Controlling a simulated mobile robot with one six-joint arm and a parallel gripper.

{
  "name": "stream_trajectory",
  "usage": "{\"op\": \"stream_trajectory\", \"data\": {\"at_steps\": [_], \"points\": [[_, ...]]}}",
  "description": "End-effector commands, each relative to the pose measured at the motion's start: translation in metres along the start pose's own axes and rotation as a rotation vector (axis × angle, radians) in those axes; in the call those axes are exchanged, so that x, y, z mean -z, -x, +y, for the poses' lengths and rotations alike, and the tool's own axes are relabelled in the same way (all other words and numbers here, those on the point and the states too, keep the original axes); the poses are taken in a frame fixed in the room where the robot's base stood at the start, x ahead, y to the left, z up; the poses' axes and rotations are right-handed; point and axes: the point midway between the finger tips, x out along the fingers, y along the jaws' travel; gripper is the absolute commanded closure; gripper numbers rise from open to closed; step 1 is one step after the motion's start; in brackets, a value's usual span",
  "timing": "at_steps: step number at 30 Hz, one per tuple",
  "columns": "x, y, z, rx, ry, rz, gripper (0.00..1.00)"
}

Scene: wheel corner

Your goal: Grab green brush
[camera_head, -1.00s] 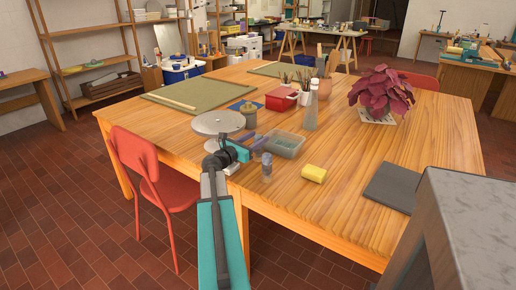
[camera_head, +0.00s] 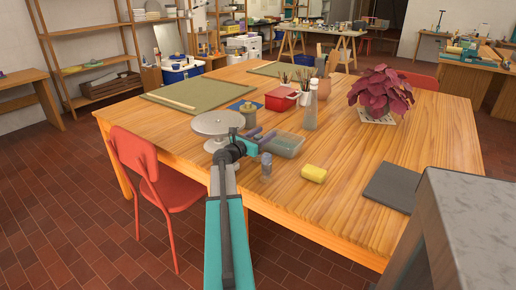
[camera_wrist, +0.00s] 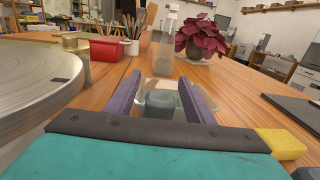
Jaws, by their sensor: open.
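I cannot pick out a green brush for certain. Brushes stand in a white cup (camera_head: 305,98) behind the red box; their colours are too small to tell, and the cup also shows in the wrist view (camera_wrist: 131,48). My gripper (camera_head: 264,136) is over the table's near side, beside the clear tub (camera_head: 288,146) and right of the grey turntable (camera_head: 217,123). In the wrist view its two purple fingers (camera_wrist: 161,84) are apart and empty, with the tub (camera_wrist: 160,88) beyond and between them. A dark teal shape shows in the tub.
A clear bottle (camera_head: 311,112), a red box (camera_head: 281,99) and a potted purple plant (camera_head: 377,92) stand behind. A small jar (camera_head: 266,164), a yellow sponge (camera_head: 314,173) and a dark slab (camera_head: 392,187) lie nearer. The wood right of the bottle is bare.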

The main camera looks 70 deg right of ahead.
Motion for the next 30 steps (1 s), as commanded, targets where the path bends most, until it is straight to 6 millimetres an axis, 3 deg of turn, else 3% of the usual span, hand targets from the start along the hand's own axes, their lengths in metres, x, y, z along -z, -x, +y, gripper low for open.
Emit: {"op": "stream_trajectory", "data": {"at_steps": [11, 19, 30], "points": [[0.0001, 0.0003, 0.0, 0.0, 0.0, 0.0, 0.53], [0.0001, 0.0003, 0.0, 0.0, 0.0, 0.0, 0.96], [-0.0026, 0.0007, 0.0005, 0.0, 0.0, 0.0, 0.96]]}}
